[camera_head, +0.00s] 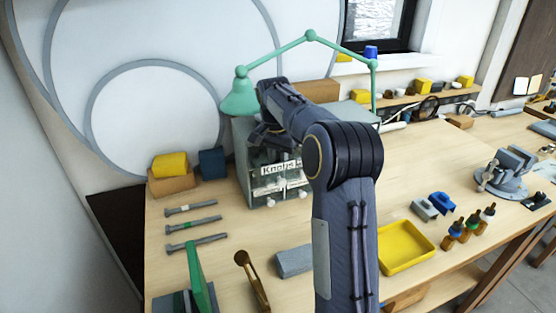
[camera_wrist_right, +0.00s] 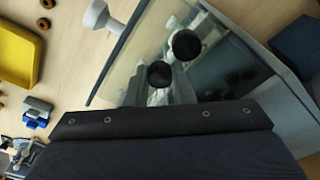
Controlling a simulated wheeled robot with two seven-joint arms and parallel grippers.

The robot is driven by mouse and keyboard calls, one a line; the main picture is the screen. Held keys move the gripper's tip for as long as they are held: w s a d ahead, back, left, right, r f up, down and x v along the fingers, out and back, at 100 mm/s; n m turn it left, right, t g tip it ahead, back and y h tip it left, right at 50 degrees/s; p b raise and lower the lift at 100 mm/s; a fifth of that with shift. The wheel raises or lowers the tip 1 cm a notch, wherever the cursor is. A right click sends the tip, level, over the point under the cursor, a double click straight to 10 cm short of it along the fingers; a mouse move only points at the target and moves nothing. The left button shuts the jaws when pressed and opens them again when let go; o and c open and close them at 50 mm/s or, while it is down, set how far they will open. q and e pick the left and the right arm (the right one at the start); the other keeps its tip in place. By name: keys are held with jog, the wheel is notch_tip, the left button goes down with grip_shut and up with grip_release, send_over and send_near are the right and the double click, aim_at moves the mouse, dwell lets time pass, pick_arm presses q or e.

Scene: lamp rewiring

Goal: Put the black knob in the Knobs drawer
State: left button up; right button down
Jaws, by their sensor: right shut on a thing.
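My right gripper (camera_head: 262,138) is at the front of the small drawer cabinet (camera_head: 243,175), above the label reading Knobs (camera_head: 279,168); its arm hides part of the cabinet. In the right wrist view, two round black shapes show close to the jaws, over a clear drawer. The larger, upper one looks like the black knob (camera_wrist_right: 186,45); my right gripper (camera_wrist_right: 178,72) is shut on it. I cannot tell whether the smaller one is a second knob. My left gripper is not in view.
A green lamp (camera_head: 240,97) arches over the cabinet. Yellow and blue blocks (camera_head: 170,164) stand left of it, with several bolts (camera_head: 194,226) in front. A yellow tray (camera_head: 407,248), small bottles (camera_head: 471,228) and a vise (camera_head: 507,172) are on the right.

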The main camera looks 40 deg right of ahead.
jog(key=shift+f, duration=0.2)
jog(key=c, duration=1.5)
grip_release()
